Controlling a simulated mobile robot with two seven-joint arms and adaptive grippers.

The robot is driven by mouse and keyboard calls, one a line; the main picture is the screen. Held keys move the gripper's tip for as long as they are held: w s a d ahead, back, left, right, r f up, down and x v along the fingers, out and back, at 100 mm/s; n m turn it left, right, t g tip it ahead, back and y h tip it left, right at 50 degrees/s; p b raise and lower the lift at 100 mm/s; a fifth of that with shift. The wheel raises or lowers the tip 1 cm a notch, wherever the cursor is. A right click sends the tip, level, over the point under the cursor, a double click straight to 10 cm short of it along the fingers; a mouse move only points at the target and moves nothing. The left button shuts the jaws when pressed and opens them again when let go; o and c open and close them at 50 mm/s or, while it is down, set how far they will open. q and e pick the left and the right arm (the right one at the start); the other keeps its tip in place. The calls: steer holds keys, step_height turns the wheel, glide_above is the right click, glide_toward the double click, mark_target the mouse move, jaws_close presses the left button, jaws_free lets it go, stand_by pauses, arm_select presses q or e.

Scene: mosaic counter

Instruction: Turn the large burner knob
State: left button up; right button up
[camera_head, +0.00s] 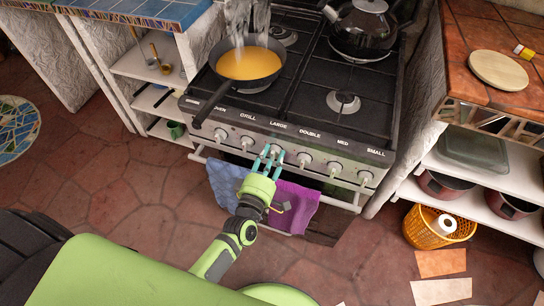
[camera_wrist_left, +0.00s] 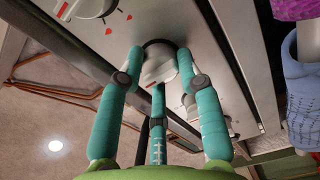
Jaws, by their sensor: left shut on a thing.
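The stove's front panel has a row of white knobs under printed labels. The large burner knob (camera_wrist_left: 160,66) shows in the left wrist view as a pale knob between my fingers; in the head view my gripper mostly covers it, below the label LARGE. My left gripper (camera_head: 272,154) has teal fingers and is shut on this knob. It also shows in the left wrist view (camera_wrist_left: 161,70), with fingers on both sides of the knob and one below. My right gripper is not in view.
A pan (camera_head: 249,66) with orange liquid sits on the stove's left burner, its handle reaching over the front edge. A black kettle (camera_head: 364,28) stands at the back right. Towels (camera_head: 290,208) hang on the rail below the knobs. Neighbouring knobs (camera_head: 304,161) are close beside my gripper.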

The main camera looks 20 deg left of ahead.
arm_select(q)
steer(key=shift+a+f, duration=0.1)
steer(key=shift+a, duration=0.1)
steer(key=o, duration=1.1)
steer(key=shift+o, duration=0.2)
steer(key=shift+s, duration=0.5)
steer(key=s, duration=1.1)
steer(key=shift+a, duration=0.2)
